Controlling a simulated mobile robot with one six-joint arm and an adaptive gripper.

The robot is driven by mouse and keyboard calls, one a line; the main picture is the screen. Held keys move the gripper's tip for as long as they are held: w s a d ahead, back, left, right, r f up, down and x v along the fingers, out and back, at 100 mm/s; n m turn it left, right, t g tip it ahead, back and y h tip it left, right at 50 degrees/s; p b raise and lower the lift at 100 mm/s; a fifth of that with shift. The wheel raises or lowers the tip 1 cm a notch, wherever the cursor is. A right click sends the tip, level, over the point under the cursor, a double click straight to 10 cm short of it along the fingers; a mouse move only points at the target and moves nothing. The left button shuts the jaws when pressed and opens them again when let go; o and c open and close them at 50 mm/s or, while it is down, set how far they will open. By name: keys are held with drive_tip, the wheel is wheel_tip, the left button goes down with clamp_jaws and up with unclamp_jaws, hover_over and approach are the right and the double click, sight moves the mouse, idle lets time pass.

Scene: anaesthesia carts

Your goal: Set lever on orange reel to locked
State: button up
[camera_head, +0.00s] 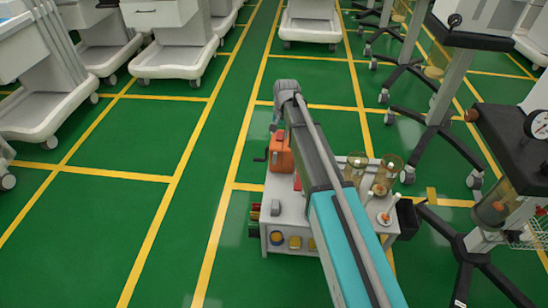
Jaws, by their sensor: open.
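The orange reel (279,156) stands on the left rear part of a small white cart, partly covered by my arm. A small dark lever or crank (260,159) sticks out from its left side. I cannot tell its setting at this size. My arm reaches up from the bottom of the view and bends down at its far end. My gripper (274,129) is small and partly hidden there, just above and behind the reel in the picture. It is open, and I see nothing held in it. I cannot tell whether it touches the reel.
The white cart (297,233) also carries amber jars (387,174) at its right and coloured items at its left edge. Wheeled stands (437,110) crowd the right side. White carts (175,50) stand at the back and left. The green floor left of the cart is clear.

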sight(274, 162)
drive_tip(key=shift+f, duration=0.1)
drive_tip(key=f+b, duration=0.4)
drive_tip(key=a+f+b, duration=0.1)
drive_tip(key=f+b, duration=0.8)
drive_tip(key=shift+w+a+f+b, duration=0.15)
drive_tip(key=shift+a+f+b, duration=0.1)
drive_tip(key=shift+a+b, duration=0.1)
idle(0.6)
drive_tip(key=shift+c, duration=0.2)
clamp_jaws()
